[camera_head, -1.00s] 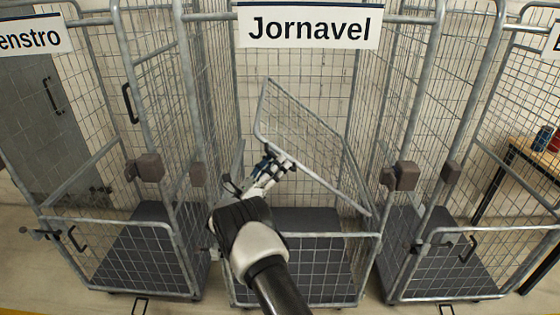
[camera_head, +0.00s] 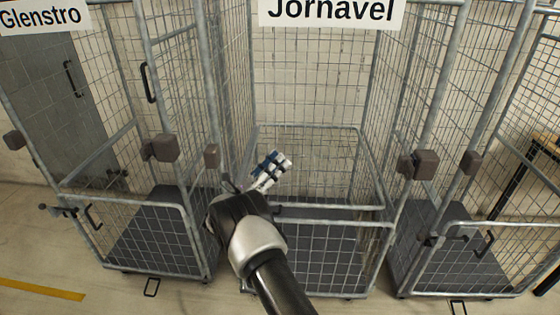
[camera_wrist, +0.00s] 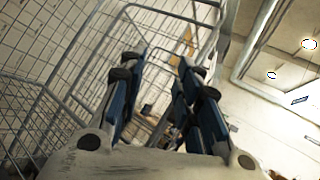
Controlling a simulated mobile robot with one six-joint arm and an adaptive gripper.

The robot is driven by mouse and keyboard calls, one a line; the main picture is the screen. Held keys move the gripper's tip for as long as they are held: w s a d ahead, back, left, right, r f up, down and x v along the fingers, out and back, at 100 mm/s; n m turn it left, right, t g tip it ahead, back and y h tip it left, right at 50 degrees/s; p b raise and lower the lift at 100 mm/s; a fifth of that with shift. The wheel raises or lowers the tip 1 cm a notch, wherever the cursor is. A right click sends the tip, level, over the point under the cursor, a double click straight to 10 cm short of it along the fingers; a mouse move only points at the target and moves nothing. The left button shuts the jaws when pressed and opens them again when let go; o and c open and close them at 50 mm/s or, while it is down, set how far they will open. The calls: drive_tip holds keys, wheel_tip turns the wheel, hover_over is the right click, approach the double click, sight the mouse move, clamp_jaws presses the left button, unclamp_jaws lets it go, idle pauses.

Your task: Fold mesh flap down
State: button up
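The mesh flap (camera_head: 325,165) is on the middle cage, under the Jornavel sign (camera_head: 335,10). It has a grey tube frame with wire mesh. Its far rail runs level across the cage, and its right side comes down to the front rail; its exact tilt is hard to tell. My gripper (camera_head: 272,168) is over the left part of this cage, in front of the flap mesh. In the wrist view its two blue-padded fingers (camera_wrist: 160,78) stand apart with nothing clearly between them. Contact with the flap cannot be told. My arm hides the cage's front left corner.
The Glenstro cage (camera_head: 125,230) stands close on the left, and another cage (camera_head: 465,265) on the right. Their posts and brown corner blocks (camera_head: 417,165) flank the middle cage. A wooden table (camera_head: 546,145) is at the far right. Floor is clear at the front left.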

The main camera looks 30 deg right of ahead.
drive_tip(key=shift+b+v, duration=0.45)
drive_tip(key=shift+v, duration=0.95)
drive_tip(key=s+d+r+m+g+y, duration=0.4)
drive_tip(key=s+d+r+m+g, duration=0.15)
drive_tip(key=r, duration=0.25)
drive_tip(key=s+r+m+g+y, duration=0.1)
drive_tip(key=s+r+m+y, duration=0.2)
drive_tip(key=s+m+y, duration=0.75)
drive_tip(key=s+a+f+m+t+y, duration=0.2)
drive_tip(key=s+a+m+t+y, duration=0.1)
drive_tip(key=s+a, duration=0.7)
drive_tip(key=s+a+f+m+t+y, duration=0.2)
drive_tip(key=s+a+m+t+y, duration=0.2)
drive_tip(key=s+a, duration=0.7)
drive_tip(key=s+m+y, duration=0.1)
drive_tip(key=s+y, duration=0.1)
drive_tip(key=s, duration=0.1)
drive_tip(key=shift+m, duration=0.4)
